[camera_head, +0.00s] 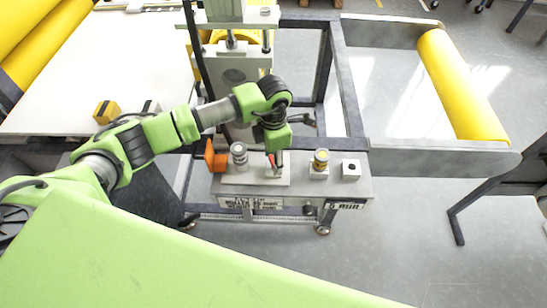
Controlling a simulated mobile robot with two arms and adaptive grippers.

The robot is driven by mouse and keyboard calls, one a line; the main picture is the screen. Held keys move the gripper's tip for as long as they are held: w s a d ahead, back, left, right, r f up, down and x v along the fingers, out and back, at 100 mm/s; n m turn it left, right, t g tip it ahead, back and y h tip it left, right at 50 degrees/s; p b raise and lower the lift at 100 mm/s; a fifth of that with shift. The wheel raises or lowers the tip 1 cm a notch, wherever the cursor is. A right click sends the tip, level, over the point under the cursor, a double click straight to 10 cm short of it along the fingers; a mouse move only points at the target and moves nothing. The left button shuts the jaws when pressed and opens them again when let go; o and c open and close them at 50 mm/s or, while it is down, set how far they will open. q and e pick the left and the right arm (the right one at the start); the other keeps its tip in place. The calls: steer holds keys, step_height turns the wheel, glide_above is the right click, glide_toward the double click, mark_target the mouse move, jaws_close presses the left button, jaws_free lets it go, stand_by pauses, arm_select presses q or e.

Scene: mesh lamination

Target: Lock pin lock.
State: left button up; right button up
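My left arm reaches in from the left, and its gripper (275,166) points down over the light plate (254,178) on top of the machine's front panel. The fingers are small and dark here, and I cannot tell whether they are open or hold anything. A small red part shows at the fingers. I cannot make out the pin lock clearly; the gripper may hide it. A grey metal knob (239,154) stands upright on the plate, left of and apart from the gripper. My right gripper is not in view.
An orange part (214,157) stands at the panel's left end. A yellow-topped knob (320,161) and a white box with a black button (351,170) stand to the right. A yellow roller (461,85) lies in the frame at right. A white table (95,75) is at left.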

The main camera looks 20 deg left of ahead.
arm_select(q)
steer(key=shift+f+b, duration=0.15)
steer(key=shift+b, duration=0.35)
steer(key=m+b, duration=0.3)
steer(key=b, duration=0.1)
steer(key=shift+f+m+b, duration=0.1)
steer(key=shift+m+b, duration=0.2)
steer(key=shift+b, duration=0.1)
steer(key=shift+r+m+b, duration=0.2)
steer(key=shift+m+b, duration=0.15)
steer(key=shift+m, duration=0.05)
steer(key=shift+r, duration=0.1)
steer(key=o, duration=1.1)
